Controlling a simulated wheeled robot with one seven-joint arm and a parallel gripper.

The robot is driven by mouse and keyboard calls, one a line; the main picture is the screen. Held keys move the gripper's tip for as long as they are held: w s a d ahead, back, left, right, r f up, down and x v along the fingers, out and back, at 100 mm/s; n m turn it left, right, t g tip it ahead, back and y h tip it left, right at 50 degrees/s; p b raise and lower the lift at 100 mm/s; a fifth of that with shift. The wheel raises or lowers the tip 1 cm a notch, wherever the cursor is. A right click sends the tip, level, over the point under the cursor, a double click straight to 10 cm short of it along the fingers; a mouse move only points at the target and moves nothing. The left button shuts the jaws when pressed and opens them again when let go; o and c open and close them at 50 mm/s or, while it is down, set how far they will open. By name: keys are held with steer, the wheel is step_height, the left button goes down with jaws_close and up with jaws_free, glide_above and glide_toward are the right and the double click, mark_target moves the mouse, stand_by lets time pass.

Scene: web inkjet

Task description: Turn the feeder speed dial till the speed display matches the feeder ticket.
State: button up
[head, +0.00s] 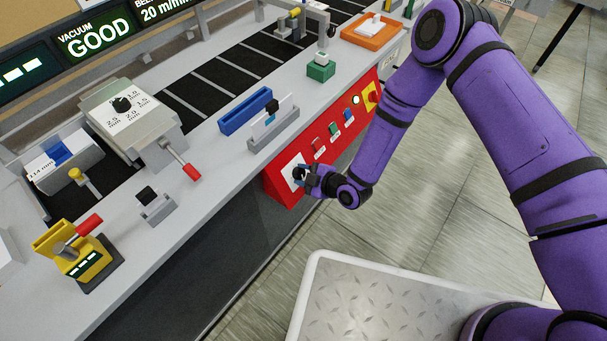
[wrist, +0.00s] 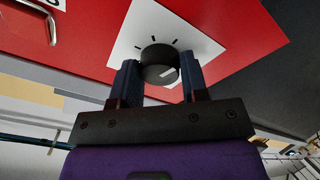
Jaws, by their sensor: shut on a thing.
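The feeder speed dial is a black round knob (wrist: 160,58) on a white plate with tick marks (wrist: 200,40), set in the red front panel (head: 284,185). In the wrist view the knob sits between the two fingers of my gripper (wrist: 160,80), with a white mark low on its face. My gripper is shut on it; in the head view the gripper (head: 304,174) is at the panel's left end. A display at the upper left reads "20 m/min" (head: 165,11), its label partly cut off. I cannot pick out the feeder ticket with certainty.
Red, green and blue buttons (head: 334,132) and a yellow-backed red knob (head: 371,95) line the panel right of the dial. A green "VACUUM GOOD" display (head: 98,39) stands behind the bench. Blocks and levers crowd the bench top. A metal-plated platform (head: 345,290) lies below.

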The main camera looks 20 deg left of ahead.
steer(key=shift+n, duration=1.3)
steer(key=o, duration=0.9)
steer(key=v, duration=1)
steer(key=shift+d+r, duration=0.15)
steer(key=shift+d, duration=0.25)
steer(key=shift+w, duration=0.15)
